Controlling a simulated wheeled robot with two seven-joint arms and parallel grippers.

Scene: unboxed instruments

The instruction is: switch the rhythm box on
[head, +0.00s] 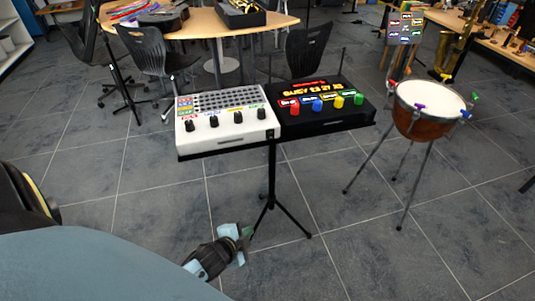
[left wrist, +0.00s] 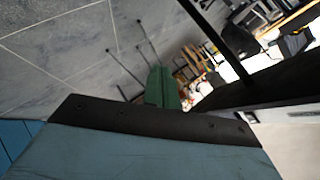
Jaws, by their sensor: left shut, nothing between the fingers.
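Two boxes stand side by side on a tray on a black tripod stand (head: 271,180) in the head view. The left one is a white box (head: 228,140) with a grid of dark pads, coloured labels and several black knobs. The right one is a black box (head: 325,116) with lit lettering and red, blue, yellow and green knobs. I cannot tell from their lettering which is the rhythm box. My left gripper (head: 246,240) is shut and empty, low in front of the stand, below the boxes and apart from them. Its green fingers (left wrist: 163,88) show in the left wrist view.
A copper drum (head: 418,122) on legs stands right of the boxes. Chairs (head: 150,52) and a wooden table (head: 200,24) are behind. A workbench (head: 480,38) is at the upper right. The grey tiled floor is clear in front of the stand.

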